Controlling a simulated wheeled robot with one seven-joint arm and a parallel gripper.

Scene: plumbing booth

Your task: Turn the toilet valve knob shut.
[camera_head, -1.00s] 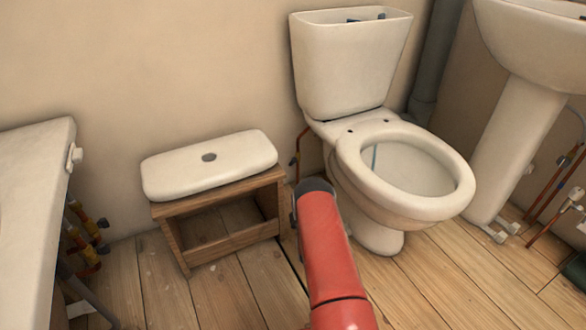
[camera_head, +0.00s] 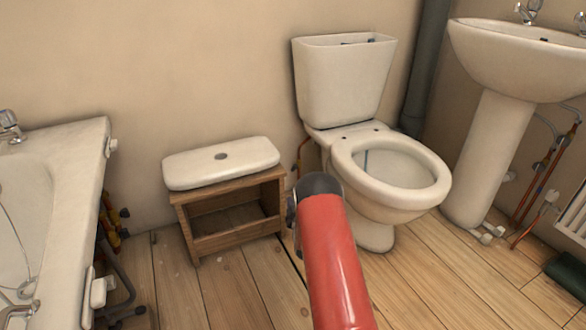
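The toilet (camera_head: 385,165) stands against the back wall with its cistern (camera_head: 341,82) uncovered and its bowl open. A thin copper supply pipe (camera_head: 301,152) runs down the wall just left of the toilet. The valve knob cannot be made out; that spot is small and partly behind my arm. My red arm (camera_head: 330,255) reaches up from the bottom of the picture, its dark end in front of the toilet's left side. The gripper's fingers do not show.
The cistern lid (camera_head: 221,164) lies on a wooden stool (camera_head: 228,212) left of the toilet. A bathtub (camera_head: 62,190) fills the left side. A pedestal basin (camera_head: 510,60) stands right, with pipes (camera_head: 540,180) beside it. Wooden floor (camera_head: 440,275) is clear in front.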

